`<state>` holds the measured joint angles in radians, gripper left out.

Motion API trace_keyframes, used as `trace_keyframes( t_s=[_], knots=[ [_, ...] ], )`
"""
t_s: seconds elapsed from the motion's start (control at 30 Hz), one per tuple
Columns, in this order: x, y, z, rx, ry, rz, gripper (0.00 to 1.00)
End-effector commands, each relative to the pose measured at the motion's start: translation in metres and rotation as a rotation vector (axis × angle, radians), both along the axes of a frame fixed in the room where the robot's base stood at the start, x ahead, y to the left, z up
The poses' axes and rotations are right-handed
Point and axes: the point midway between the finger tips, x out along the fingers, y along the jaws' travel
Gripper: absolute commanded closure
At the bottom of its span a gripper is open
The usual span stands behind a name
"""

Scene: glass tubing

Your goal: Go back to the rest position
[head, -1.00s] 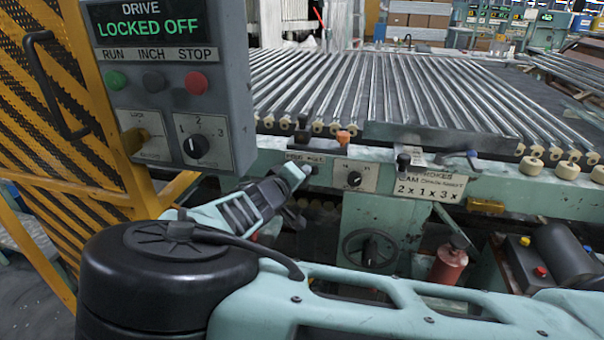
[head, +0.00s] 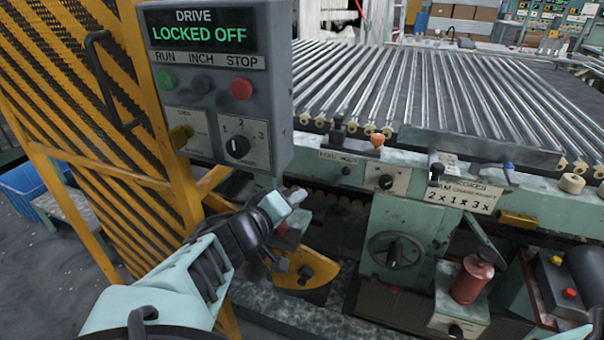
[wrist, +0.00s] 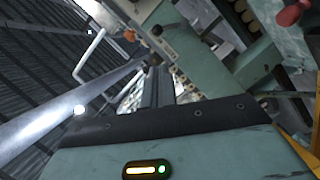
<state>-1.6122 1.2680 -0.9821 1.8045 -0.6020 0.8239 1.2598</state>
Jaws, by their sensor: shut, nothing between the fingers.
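In the wrist view my gripper (wrist: 158,72) has its two dark fingers side by side and shut, with no object between them. In the head view my arm (head: 190,285) reaches up from the lower left. Its far end is in front of the machine, below the control box and left of the handwheel. The fingertips are hard to make out there.
A grey control box (head: 219,95) reading "LOCKED OFF" hangs by a yellow mesh guard (head: 70,110). The roller bed (head: 420,85) lies behind the machine's front rail. A handwheel (head: 394,251) and a red bottle (head: 472,278) are to the right. A blue bin (head: 32,187) stands left.

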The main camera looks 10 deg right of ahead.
Motion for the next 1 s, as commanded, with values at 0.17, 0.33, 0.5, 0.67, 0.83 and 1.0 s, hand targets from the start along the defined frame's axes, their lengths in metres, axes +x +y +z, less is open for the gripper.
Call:
trace_keyframes(
  t_s=[0.17, 0.33, 0.5, 0.67, 0.83, 1.0],
  knots=[
    [-0.007, 0.007, 0.002, 0.001, 0.001, 0.001, 1.0],
    [-0.007, 0.007, 0.001, 0.0, 0.0, 0.0, 1.0],
    [-0.007, 0.006, 0.001, 0.001, 0.003, -0.002, 1.0],
    [-0.014, -0.021, -0.013, 0.046, 0.127, -0.078, 1.0],
    [-0.054, -0.067, -0.041, 0.193, 0.462, -0.218, 1.0],
    [-0.109, -0.078, -0.043, 0.391, 0.788, -0.25, 1.0]
  ],
)
